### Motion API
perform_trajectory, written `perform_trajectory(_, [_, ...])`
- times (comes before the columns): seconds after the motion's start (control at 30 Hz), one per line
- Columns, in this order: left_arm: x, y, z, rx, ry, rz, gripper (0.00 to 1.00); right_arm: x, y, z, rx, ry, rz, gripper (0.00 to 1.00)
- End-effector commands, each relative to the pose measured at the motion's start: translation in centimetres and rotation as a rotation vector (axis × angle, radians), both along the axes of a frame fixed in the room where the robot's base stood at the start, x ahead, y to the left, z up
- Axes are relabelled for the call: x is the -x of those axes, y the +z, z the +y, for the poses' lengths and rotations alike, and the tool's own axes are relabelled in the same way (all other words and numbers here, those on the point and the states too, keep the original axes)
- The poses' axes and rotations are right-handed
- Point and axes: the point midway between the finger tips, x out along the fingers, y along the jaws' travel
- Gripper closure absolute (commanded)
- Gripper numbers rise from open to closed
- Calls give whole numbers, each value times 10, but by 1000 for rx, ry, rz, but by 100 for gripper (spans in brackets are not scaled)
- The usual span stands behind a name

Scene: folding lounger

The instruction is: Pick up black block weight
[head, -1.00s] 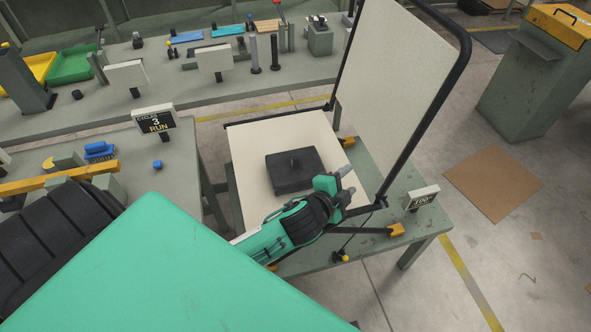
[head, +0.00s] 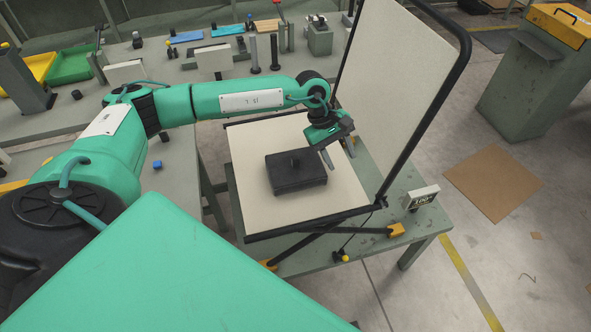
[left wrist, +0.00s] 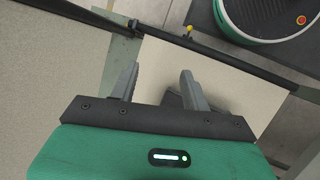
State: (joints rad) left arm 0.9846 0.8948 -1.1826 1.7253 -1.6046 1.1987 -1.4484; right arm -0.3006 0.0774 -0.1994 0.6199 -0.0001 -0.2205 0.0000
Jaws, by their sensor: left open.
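The black block weight (head: 296,178) lies flat on the cream seat (head: 262,213) of the folding lounger, with a small grip standing up in its middle. My left gripper (head: 331,160) is open and empty, above the seat near the weight's back right corner. In the left wrist view my two gripper fingers (left wrist: 160,88) are spread apart. A small dark part of the weight (left wrist: 172,99) shows behind the right finger; the rest is hidden. My right gripper is not seen.
The lounger's upright cream backrest (head: 395,75) with its black frame stands close to the right of my left gripper. A small sign (head: 422,197) stands at the green table's right corner. The workbench behind holds several parts.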

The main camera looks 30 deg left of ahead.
Motion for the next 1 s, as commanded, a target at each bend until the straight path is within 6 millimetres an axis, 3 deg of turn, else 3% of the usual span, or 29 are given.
perform_trajectory(0.03, [-7,5,33,-110,-30,-17,53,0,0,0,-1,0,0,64])
perform_trajectory(0.1, [-11,9,72,-243,-70,-20,53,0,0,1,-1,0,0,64])
perform_trajectory(0.2, [-13,16,112,-376,-107,-11,53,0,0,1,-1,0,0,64])
perform_trajectory(0.3, [-14,21,135,-449,-123,1,53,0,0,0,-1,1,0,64])
perform_trajectory(0.43, [-13,11,143,-475,-130,10,53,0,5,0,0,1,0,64])
perform_trajectory(0.8, [-13,-54,141,-470,-130,7,53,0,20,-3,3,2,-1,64])
perform_trajectory(1.0, [-12,-66,141,-471,-130,7,53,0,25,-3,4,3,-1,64])
